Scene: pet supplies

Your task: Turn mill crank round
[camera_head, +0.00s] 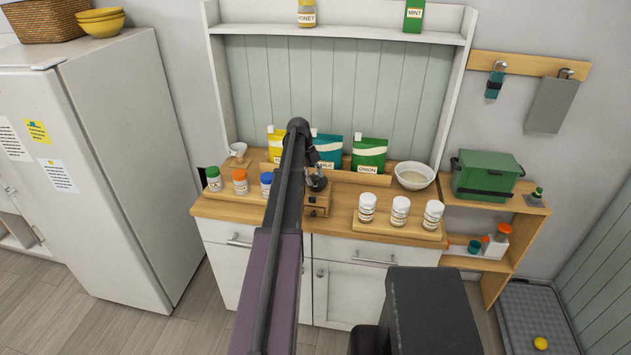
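The mill (318,204) stands on the wooden counter, just right of my arm's far end. Its wooden base with a small knob shows, with a dark metal part on top. My arm hides its left side. I cannot make out the crank clearly. My gripper (318,172) is a small dark shape at the mill's top. I cannot tell whether it touches the crank, or whether its fingers are open or shut.
Jars with green, orange and blue lids (240,182) stand left of my arm. White-lidded jars (400,211) stand on a tray at right. Seasoning pouches (369,154) stand behind the mill. A white bowl (414,176) and green box (486,175) are further right.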

